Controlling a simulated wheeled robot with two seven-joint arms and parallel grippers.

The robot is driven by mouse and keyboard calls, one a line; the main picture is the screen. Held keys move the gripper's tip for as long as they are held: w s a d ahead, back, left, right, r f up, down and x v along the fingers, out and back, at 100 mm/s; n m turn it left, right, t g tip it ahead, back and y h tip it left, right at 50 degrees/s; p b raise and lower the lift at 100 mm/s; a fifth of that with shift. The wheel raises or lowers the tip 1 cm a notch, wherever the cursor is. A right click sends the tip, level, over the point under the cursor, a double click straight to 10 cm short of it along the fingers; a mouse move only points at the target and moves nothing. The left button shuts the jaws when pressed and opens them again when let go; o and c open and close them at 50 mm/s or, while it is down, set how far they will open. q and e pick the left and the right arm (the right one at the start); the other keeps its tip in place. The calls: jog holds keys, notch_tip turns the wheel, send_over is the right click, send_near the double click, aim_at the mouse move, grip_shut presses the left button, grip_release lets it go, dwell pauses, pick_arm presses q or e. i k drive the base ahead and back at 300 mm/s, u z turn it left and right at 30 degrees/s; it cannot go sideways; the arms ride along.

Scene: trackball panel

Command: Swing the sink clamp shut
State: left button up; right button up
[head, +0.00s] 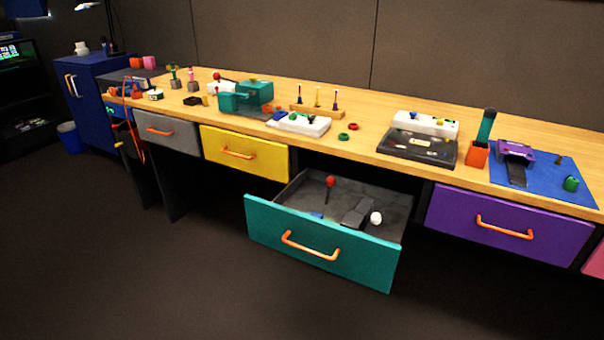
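A purple device (514,150) with a dark flat strip (517,175) at its front sits on a blue mat (556,190) at the right of the bench; it may be the sink clamp, but it is too small to be sure or to read how far it is open. A teal block-like device (240,102) stands on the bench left of centre. Neither of my grippers shows in the head view, and nothing is seen touching these things.
A teal drawer (268,225) stands open below the wooden bench (365,130), holding a red-knobbed stick (330,182) and a white ball (376,218). A dark panel (417,148), an orange holder (477,154) and a green piece (571,184) are on the bench. The front floor is clear.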

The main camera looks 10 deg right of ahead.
aim_at(330, 180)
jog(key=z, duration=0.05)
jog(key=i, duration=1.1)
jog(key=z, duration=1.45)
jog(key=k, duration=1)
jog(key=z, duration=0.3)
